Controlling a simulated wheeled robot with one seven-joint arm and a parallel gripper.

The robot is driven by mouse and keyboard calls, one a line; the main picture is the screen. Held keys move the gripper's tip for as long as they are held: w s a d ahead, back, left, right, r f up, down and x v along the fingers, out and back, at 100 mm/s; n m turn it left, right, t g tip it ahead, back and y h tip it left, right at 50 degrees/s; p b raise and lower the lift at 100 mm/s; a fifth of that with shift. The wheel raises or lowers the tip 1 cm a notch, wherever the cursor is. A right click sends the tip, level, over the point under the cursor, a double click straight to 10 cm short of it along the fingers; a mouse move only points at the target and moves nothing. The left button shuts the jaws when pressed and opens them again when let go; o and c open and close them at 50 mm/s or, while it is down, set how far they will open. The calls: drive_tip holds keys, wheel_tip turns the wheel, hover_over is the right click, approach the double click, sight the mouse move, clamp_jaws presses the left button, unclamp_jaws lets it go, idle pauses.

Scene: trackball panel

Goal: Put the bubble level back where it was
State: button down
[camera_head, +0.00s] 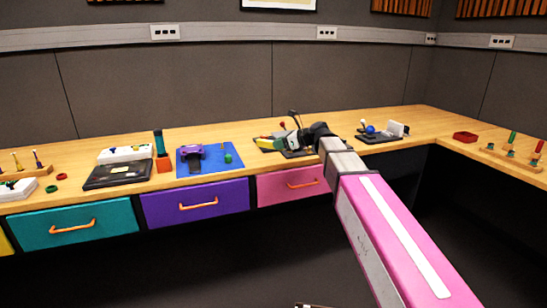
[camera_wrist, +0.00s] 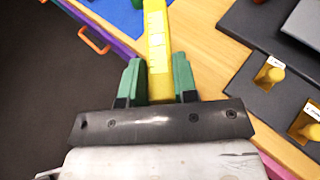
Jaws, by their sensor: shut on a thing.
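The bubble level is a yellow bar (camera_wrist: 156,45) in the wrist view. It sits between the two green fingertips of my gripper (camera_wrist: 158,82), which is shut on it, and it points away from the wrist toward the top edge. Its far end is cut off by the frame. In the head view the level (camera_head: 264,141) shows as a small yellow strip beside my gripper (camera_head: 277,142), over the wooden bench above the pink drawer. Whether it touches the bench is not clear.
A dark panel (camera_wrist: 238,20) with yellow knobs (camera_wrist: 272,74) lies right of my gripper. A blue mat (camera_head: 219,168) with a purple device (camera_head: 191,152) is to the left. A panel with a blue ball (camera_head: 371,129) stands to the right. Bare wood (camera_wrist: 200,45) shows beside the level.

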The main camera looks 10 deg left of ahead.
hover_over(276, 161)
drive_tip(key=f, duration=0.4)
drive_tip(key=shift+w+a+f, duration=0.1)
drive_tip(key=shift+w+a, duration=0.05)
drive_tip(key=shift+a, duration=0.05)
drive_tip(key=shift+f, duration=1.9)
drive_tip(key=shift+f, duration=0.15)
drive_tip(key=c, duration=0.9)
unclamp_jaws()
